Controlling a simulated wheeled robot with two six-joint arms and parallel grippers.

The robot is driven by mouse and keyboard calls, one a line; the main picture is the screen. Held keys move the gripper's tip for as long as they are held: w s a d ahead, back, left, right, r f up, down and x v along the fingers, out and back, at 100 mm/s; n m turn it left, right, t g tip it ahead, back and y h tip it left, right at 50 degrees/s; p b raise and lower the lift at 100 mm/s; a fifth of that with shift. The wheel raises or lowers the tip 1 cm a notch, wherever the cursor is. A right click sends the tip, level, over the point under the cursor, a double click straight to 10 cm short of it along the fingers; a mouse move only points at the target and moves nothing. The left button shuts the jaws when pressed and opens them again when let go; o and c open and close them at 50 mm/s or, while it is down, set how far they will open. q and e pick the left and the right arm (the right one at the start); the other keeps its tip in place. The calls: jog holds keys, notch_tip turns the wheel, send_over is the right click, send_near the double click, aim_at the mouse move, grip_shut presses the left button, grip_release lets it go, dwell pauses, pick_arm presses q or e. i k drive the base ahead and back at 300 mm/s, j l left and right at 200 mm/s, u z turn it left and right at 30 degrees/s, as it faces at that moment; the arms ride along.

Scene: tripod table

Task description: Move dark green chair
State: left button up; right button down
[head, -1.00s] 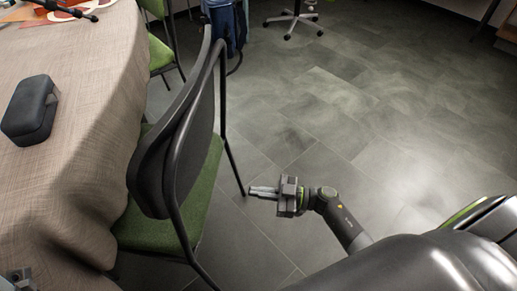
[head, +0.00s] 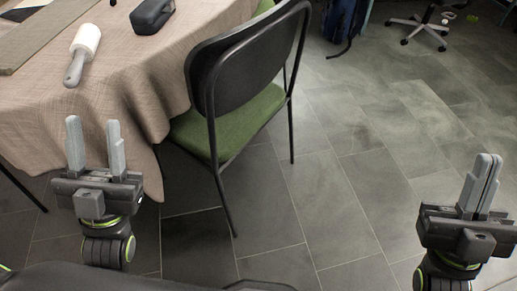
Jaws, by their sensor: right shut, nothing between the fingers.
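The dark green chair (head: 237,122) stands at the table's right side in the head view, with a green seat, a black backrest and black metal legs. Its seat is partly under the tablecloth's edge. My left gripper (head: 95,145) is open and empty, left of the chair and in front of the hanging tablecloth. My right gripper (head: 479,186) is shut and empty, well to the right of the chair over the floor. Neither gripper touches the chair.
The cloth-covered table (head: 140,75) fills the upper left. On it are a black case (head: 151,16) and a white-headed roller-like tool (head: 82,52). A wheeled chair base (head: 418,30) and a blue item (head: 345,18) are at the back. The grey floor right of the chair is clear.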

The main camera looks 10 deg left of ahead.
aim_at(233, 95)
jog(key=k+u, duration=0.2)
jog(key=u, duration=0.3)
jog(key=k+j+u, duration=0.1)
jog(key=u, duration=0.4)
jog(key=l+u, duration=0.3)
jog(key=u, duration=0.15)
jog(key=k+l+u, duration=0.1)
jog(key=l+u, duration=0.2)
jog(key=u, duration=0.15)
jog(key=k+l+u, duration=0.15)
jog(key=u, duration=0.25)
jog(key=k+l, duration=0.2)
jog(key=l, duration=0.2)
jog(key=k+l, duration=0.15)
jog(key=l, duration=0.25)
jog(key=k+l, duration=0.2)
jog(key=l, duration=0.15)
